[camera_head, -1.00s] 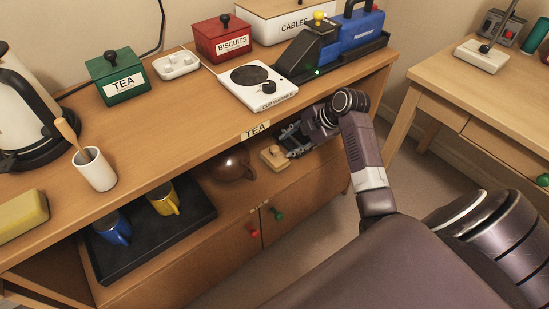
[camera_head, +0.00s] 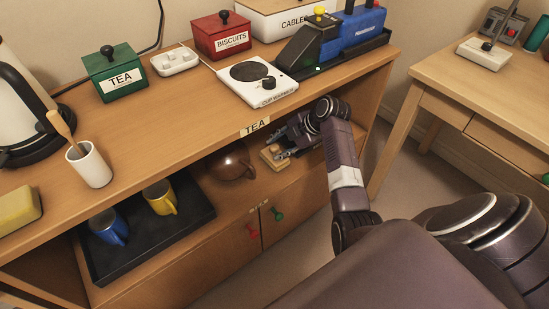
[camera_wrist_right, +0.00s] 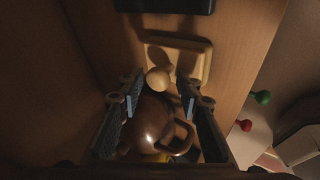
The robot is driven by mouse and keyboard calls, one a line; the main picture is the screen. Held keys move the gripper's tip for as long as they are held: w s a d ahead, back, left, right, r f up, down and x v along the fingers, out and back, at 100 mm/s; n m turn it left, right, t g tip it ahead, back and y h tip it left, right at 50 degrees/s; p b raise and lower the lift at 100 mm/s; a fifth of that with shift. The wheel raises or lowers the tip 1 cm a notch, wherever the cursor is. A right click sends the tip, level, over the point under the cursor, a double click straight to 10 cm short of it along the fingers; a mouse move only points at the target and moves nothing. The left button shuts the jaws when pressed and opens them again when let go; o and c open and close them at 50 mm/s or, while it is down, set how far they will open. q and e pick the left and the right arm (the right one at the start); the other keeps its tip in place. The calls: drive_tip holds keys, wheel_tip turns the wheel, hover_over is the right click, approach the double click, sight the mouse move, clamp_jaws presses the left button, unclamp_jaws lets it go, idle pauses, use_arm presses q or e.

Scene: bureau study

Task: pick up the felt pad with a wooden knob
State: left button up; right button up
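The felt pad (camera_head: 271,160) lies on the shelf under the counter, to the right of a brown teapot, and is partly hidden by my right gripper in the head view. The right wrist view shows its pale rectangular body (camera_wrist_right: 203,62) and the round wooden knob (camera_wrist_right: 158,79). My right gripper (camera_head: 279,147) reaches into the shelf over the pad. In the right wrist view its fingers (camera_wrist_right: 160,90) are apart, one on each side of the knob, with gaps visible; I cannot tell the exact depth. My left gripper is not in view.
The brown teapot (camera_head: 232,164) stands close by on the shelf. A black tray (camera_head: 187,230) with a blue mug (camera_head: 108,227) and a yellow mug (camera_head: 160,197) is further left.

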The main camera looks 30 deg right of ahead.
drive_tip(key=shift+c, duration=0.5)
clamp_jaws()
drive_tip(key=shift+r, duration=0.1)
drive_tip(key=shift+d+r, duration=0.1)
drive_tip(key=shift+r, duration=0.05)
drive_tip(key=s, duration=0.3)
drive_tip(key=s+p, duration=0.1)
drive_tip(key=s, duration=0.2)
drive_tip(key=shift+s+d+r+p, duration=0.1)
drive_tip(key=shift+s+d+p, duration=0.1)
drive_tip(key=shift+p, duration=0.1)
use_arm(q)
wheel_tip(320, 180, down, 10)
drive_tip(key=p, duration=0.1)
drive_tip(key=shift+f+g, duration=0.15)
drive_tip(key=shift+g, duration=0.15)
use_arm(e)
drive_tip(key=s, duration=1.1)
drive_tip(key=shift+s+d, duration=0.25)
drive_tip(key=shift+d, duration=0.2)
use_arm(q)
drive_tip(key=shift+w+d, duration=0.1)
